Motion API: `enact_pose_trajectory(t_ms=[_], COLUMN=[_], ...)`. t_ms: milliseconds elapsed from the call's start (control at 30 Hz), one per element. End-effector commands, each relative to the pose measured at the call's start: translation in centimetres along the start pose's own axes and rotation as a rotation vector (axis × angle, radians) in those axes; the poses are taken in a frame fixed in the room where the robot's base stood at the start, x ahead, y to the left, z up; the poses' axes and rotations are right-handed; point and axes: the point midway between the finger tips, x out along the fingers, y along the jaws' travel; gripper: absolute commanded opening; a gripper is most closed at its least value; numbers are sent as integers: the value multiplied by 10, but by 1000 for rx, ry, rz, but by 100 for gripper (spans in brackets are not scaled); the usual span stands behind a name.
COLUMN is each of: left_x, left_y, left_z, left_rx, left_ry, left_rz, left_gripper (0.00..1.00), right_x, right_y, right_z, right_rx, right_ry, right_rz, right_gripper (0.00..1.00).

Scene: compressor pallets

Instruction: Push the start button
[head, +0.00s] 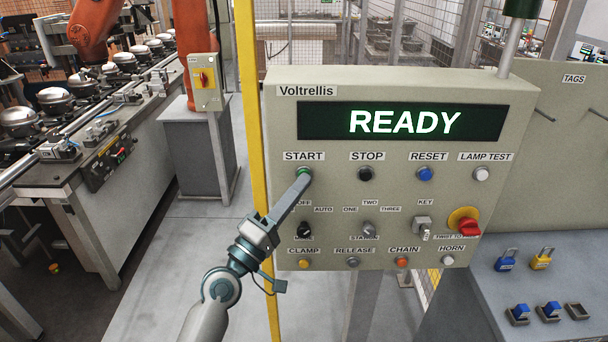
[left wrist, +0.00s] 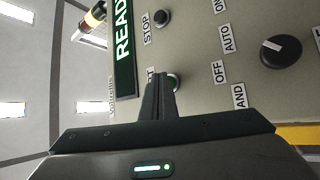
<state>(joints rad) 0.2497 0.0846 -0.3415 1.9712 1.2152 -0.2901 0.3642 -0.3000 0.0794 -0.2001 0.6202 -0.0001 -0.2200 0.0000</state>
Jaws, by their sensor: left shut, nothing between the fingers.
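The start button (head: 304,172) is green and sits under the START label at the upper left of the control panel (head: 400,85). The panel's display (head: 402,121) reads READY. My left gripper (head: 303,182) is shut and empty, with its fingertips at the lower edge of the start button in the head view. In the left wrist view the closed fingers (left wrist: 160,85) reach to the button's metal rim (left wrist: 176,82) and hide part of it. I cannot tell whether the tips touch the button. My right gripper is not in view.
The black stop button (head: 366,174), blue reset button (head: 424,174) and white lamp test button (head: 481,174) share the row. A yellow post (head: 250,120) stands by the panel's left edge.

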Motion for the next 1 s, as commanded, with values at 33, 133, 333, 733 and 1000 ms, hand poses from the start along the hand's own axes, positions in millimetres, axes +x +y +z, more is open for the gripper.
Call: enact_pose_trajectory(t_ms=[33, 133, 333, 733, 1000], left_x=[0, 1, -1, -12, -13], left_y=[0, 0, 1, 9, 9], left_z=[0, -1, 1, 9, 9], left_rx=[1, 0, 0, 0, 0], left_ry=[0, 0, 0, 0, 0], left_rz=[0, 0, 0, -1, 0], left_gripper=[0, 0, 0, 0, 0], right_x=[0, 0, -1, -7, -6], right_y=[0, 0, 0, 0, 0], right_z=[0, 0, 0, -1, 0], right_rx=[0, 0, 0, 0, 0], right_ry=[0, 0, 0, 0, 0], right_rz=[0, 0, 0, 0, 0], right_gripper=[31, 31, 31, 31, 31])
